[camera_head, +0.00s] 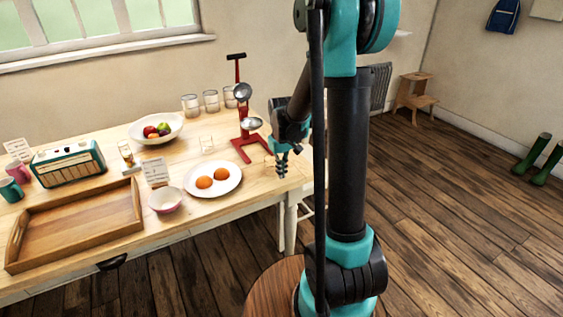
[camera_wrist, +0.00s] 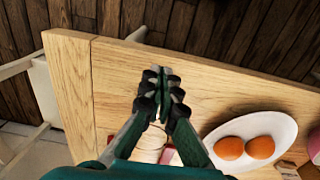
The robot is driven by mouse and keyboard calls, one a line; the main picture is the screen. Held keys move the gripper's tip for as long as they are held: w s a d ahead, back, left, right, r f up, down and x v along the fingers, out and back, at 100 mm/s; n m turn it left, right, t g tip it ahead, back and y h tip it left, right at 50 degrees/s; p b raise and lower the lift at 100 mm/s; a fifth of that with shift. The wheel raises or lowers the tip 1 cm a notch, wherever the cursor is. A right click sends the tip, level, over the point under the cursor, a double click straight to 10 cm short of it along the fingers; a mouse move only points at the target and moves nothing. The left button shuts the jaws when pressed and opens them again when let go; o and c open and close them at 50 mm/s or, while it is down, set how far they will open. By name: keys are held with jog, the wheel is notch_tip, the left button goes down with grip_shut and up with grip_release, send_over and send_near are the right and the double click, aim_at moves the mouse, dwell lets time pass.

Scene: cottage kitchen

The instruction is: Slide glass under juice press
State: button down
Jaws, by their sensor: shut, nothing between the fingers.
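The red juice press (camera_head: 244,125) stands upright on the wooden table, with its lever raised and a metal cup at mid-height. My gripper (camera_head: 282,168) is low over the table's right end, to the right of the press base. Its fingers are shut and empty, and they also show shut in the wrist view (camera_wrist: 163,80). A clear glass (camera_wrist: 148,146) shows partly behind the fingers in the wrist view, close to the red base; its faint outline (camera_head: 270,162) is beside my gripper in the head view. I cannot tell whether the fingers touch it.
A white plate (camera_head: 226,187) with two orange halves lies in front of the press. A fruit bowl (camera_head: 150,138), pink bowl (camera_head: 165,201), radio (camera_head: 70,163) and wooden tray (camera_head: 75,228) fill the left. The table's right edge is near my gripper.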

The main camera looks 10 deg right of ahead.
jog(key=shift+f, duration=0.9)
jog(key=shift+w+a, duration=0.2)
jog(key=shift+w, duration=0.4)
jog(key=shift+w+a, duration=0.2)
jog(key=shift+w, duration=0.4)
jog(key=shift+w+a, duration=0.25)
jog(key=shift+w, duration=0.45)
jog(key=w+a, duration=0.1)
jog(key=w, duration=0.2)
jog(key=w+a, duration=0.1)
jog(key=w, duration=0.2)
jog(key=w+a, duration=0.1)
jog(key=w, duration=0.2)
jog(key=shift+w, duration=0.35)
